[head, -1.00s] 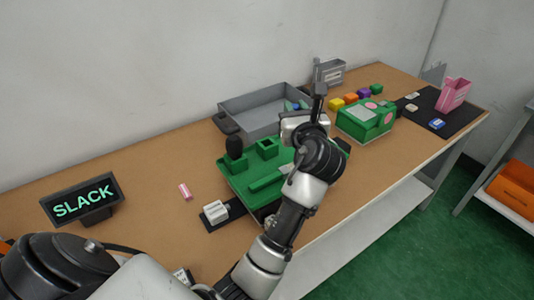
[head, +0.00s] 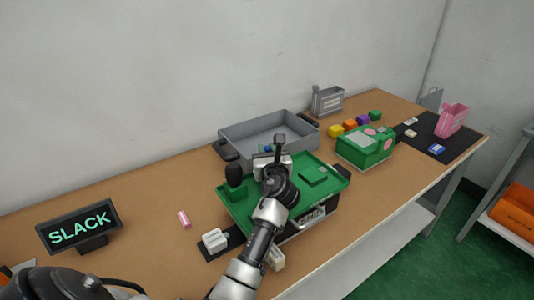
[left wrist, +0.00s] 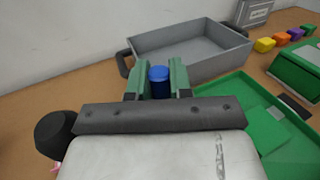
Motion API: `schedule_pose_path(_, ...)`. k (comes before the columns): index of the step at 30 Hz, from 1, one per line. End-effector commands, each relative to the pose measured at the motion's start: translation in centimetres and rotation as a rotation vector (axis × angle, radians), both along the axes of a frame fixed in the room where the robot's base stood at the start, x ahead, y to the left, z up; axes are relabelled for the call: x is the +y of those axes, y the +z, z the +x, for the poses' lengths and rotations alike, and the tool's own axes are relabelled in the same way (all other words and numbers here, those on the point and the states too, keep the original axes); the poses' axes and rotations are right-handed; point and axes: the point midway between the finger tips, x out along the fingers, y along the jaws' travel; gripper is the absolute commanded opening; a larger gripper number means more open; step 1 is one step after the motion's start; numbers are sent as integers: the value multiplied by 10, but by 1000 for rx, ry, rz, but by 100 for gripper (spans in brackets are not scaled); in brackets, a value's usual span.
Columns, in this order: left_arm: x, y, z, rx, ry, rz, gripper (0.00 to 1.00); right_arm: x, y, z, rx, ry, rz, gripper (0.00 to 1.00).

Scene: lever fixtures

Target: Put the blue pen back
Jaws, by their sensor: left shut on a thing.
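The blue pen (left wrist: 159,82) stands upright between two green upright pieces at the front of my left gripper in the left wrist view; I cannot tell whether these are its fingertips or part of the fixture. My left gripper (head: 268,151) is shut on the pen, and a bit of blue shows there in the head view. It is over the back middle of the green fixture tray (head: 319,158), right of the black knob (head: 234,174). The pen's lower end is hidden. My right gripper is not in view.
An empty grey bin (head: 290,128) stands just behind. A green box with pink discs (head: 366,148), coloured blocks (head: 350,126) and a pink holder (head: 452,119) on a black mat are to the right. A white lever block (head: 214,239) and pink piece (head: 184,219) lie at left.

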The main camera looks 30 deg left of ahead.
Motion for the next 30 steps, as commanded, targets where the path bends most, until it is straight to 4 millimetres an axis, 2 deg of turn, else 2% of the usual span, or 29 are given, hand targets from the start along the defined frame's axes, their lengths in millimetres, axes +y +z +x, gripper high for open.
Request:
schedule_pose_path(12, 0, -6, 0, 0, -1, 1, 0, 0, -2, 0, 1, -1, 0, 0)
schedule_pose_path(13, 0, -5, 0, -1, -1, 1, 25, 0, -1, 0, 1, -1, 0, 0)
schedule_pose_path(17, 0, -5, 0, -1, 0, 1, 45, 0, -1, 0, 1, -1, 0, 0)
schedule_pose_path(27, 0, -1, 0, -2, 0, 1, 46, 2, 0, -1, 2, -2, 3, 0)
schedule_pose_path(30, -9, -3, -8, -1, -2, 1, 46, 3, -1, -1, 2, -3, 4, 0)
